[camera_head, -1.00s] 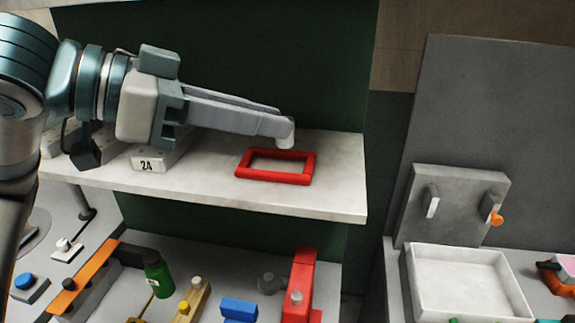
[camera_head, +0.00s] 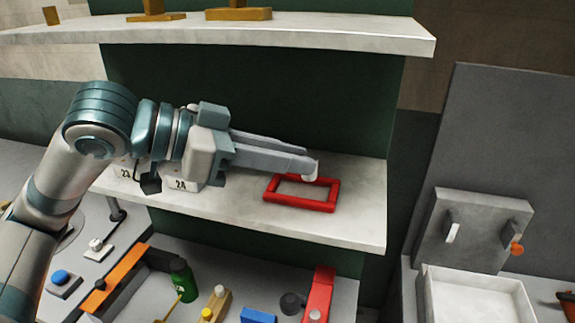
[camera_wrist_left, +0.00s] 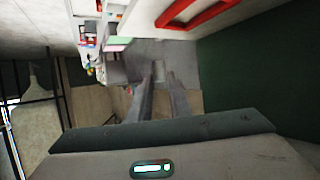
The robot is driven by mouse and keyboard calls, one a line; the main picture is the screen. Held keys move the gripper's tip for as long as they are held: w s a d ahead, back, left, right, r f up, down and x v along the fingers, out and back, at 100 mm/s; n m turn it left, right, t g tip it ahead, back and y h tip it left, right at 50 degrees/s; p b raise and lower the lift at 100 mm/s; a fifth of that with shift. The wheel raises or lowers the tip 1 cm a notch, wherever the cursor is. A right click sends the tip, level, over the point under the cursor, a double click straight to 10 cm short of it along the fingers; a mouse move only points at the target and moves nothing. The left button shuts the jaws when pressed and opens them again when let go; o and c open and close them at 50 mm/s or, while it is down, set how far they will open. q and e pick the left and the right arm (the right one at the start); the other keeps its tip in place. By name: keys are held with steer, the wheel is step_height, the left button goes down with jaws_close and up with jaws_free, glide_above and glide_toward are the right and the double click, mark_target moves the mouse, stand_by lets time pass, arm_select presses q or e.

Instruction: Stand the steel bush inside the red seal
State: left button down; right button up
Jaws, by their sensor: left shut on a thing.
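The red seal (camera_head: 301,204) is a rectangular frame lying flat on the middle shelf in the head view. Part of it also shows at the top of the left wrist view (camera_wrist_left: 190,22). My left gripper (camera_head: 312,168) reaches in from the left, shut on the steel bush (camera_head: 310,177), a small pale cylinder at the fingertips. The bush overlaps the seal's back edge in the head view; I cannot tell how far above the shelf it is. My right gripper is out of view.
The shelf (camera_head: 355,232) is bare right of the seal. Blocks numbered 23 and 24 (camera_head: 182,185) stand left, below the arm. An upper shelf (camera_head: 350,35) hangs above. Several tools lie below, including a green bottle (camera_head: 183,280). A white tray (camera_head: 470,290) stands lower right.

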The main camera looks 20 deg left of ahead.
arm_select(q)
steer(key=w+f+b, duration=0.1)
steer(key=w, duration=0.1)
steer(key=w+a+f+b, duration=0.1)
steer(key=w+f, duration=0.1)
steer(key=w+a+f+b, duration=0.1)
steer(key=w+b, duration=0.1)
steer(key=shift+w+f, duration=0.2)
steer(key=shift+f, duration=0.1)
steer(key=shift+w+a, duration=0.15)
steer(key=shift+w, duration=0.25)
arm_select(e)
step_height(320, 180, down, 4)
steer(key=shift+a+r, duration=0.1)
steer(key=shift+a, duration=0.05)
arm_select(q)
step_height(320, 180, down, 3)
steer(key=b, duration=0.3)
steer(key=shift+r, duration=0.1)
steer(key=shift+f+b, duration=0.65)
steer(key=shift+b, duration=0.35)
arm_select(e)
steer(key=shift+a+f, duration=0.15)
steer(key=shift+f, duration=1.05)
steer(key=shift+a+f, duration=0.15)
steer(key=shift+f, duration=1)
